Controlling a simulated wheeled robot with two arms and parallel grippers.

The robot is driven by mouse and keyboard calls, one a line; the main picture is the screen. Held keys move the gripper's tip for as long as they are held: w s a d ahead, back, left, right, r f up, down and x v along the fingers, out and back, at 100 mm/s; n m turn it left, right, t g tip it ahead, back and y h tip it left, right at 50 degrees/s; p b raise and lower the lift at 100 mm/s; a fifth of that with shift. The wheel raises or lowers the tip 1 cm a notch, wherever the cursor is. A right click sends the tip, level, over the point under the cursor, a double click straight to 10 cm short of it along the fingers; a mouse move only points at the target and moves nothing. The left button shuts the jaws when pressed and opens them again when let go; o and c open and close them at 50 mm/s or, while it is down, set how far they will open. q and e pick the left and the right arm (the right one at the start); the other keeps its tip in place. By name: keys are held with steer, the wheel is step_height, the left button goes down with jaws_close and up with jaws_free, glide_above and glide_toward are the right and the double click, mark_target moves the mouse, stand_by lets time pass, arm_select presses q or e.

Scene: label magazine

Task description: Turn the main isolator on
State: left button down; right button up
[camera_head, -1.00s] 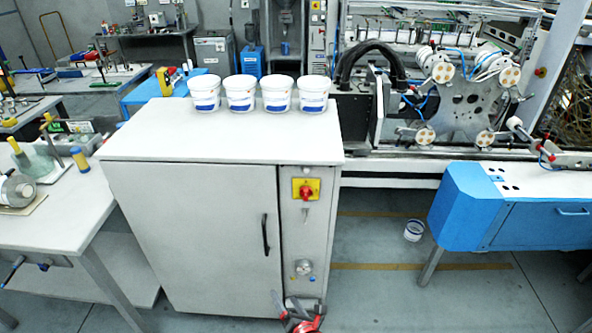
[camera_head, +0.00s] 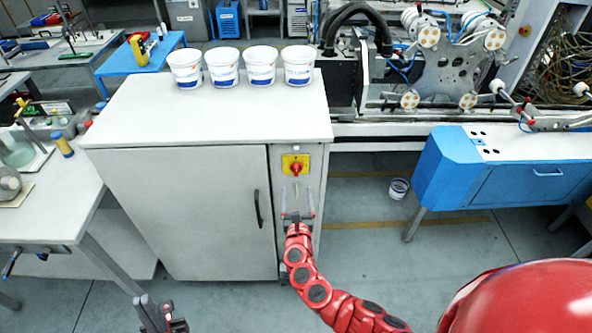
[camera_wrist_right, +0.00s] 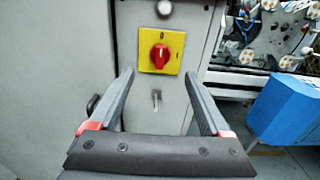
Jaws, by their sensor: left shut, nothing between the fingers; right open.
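The main isolator is a red rotary knob (camera_head: 296,168) on a yellow plate (camera_head: 288,160), high on the cabinet's narrow right-hand panel. In the right wrist view the knob (camera_wrist_right: 159,56) stands upright, in line with the 0 mark at the top of the yellow plate (camera_wrist_right: 174,41). My right gripper (camera_head: 298,214) is open and empty in front of the panel, below the knob. In the right wrist view its fingers (camera_wrist_right: 159,75) lie left and right of the knob, apart from it. My left gripper (camera_head: 162,313) is shut and empty at the bottom, left of the right arm.
The grey cabinet (camera_head: 180,210) has a dark door handle (camera_head: 258,208) left of the panel. A key-like fitting (camera_wrist_right: 156,99) sits below the isolator. Several white tubs (camera_head: 261,66) stand on top.

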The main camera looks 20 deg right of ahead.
mark_target(296, 172)
steer(key=b+x, duration=0.3)
steer(key=x, duration=0.6)
steer(key=shift+w+d+f, duration=0.1)
steer(key=shift+w+d, duration=0.05)
steer(key=shift+w, duration=0.25)
jaws_close()
